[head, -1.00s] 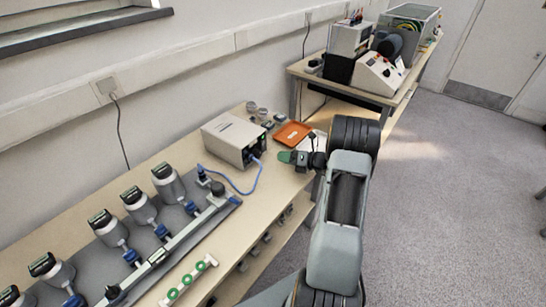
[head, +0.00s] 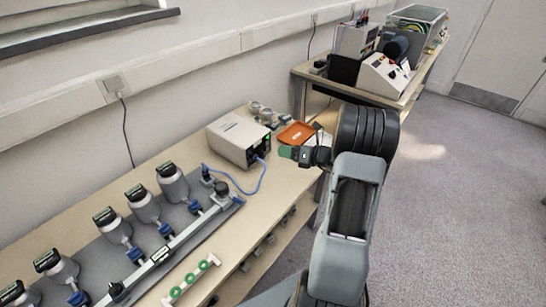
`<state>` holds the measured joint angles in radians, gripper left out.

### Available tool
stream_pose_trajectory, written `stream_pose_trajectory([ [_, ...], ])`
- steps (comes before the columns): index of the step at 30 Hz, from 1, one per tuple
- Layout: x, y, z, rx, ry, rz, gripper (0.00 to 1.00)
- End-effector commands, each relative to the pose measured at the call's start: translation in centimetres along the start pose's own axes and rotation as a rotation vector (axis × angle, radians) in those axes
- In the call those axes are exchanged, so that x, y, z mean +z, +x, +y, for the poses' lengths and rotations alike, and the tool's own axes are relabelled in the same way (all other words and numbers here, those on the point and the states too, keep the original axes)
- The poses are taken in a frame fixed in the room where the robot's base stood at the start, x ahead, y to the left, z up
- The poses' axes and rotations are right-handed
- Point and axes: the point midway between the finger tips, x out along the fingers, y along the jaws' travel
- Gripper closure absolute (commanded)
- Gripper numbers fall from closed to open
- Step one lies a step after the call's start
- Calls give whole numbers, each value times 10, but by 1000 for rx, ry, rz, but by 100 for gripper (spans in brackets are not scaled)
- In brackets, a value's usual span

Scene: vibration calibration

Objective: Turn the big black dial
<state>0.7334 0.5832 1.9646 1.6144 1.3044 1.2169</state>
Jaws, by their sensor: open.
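My gripper (head: 289,153), with green fingertips, is held out to the left at the end of my arm, above the near bench's right part. It is small in view, stands open, and nothing shows between its fingers. A beige instrument box (head: 240,141) with a dark front panel and a green light stands left of the gripper. I cannot clearly make out a big black dial on its front. A white sloped control box (head: 384,75) with dark controls stands on the far bench, beyond my arm. Its controls are too small to tell apart.
The near bench (head: 160,160) carries a grey plate with several bottle-like instruments (head: 142,203) and a metal rail. A blue cable (head: 256,188) loops from the box. An orange tray (head: 296,134) lies behind my gripper. Open floor (head: 455,210) is on the right.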

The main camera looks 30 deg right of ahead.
Motion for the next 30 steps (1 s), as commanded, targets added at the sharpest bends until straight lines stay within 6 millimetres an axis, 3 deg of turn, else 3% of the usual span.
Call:
stream_pose_trajectory([
  [5, -12, -1, 17, -154, -363, 2, 36],
  [11, -33, -9, 9, -276, -666, 81, 36],
  [15, -38, -11, 3, -305, -804, 125, 36],
  [22, -38, 4, -3, -303, -879, 144, 36],
  [30, -38, 53, -19, -300, -878, 143, 36],
])
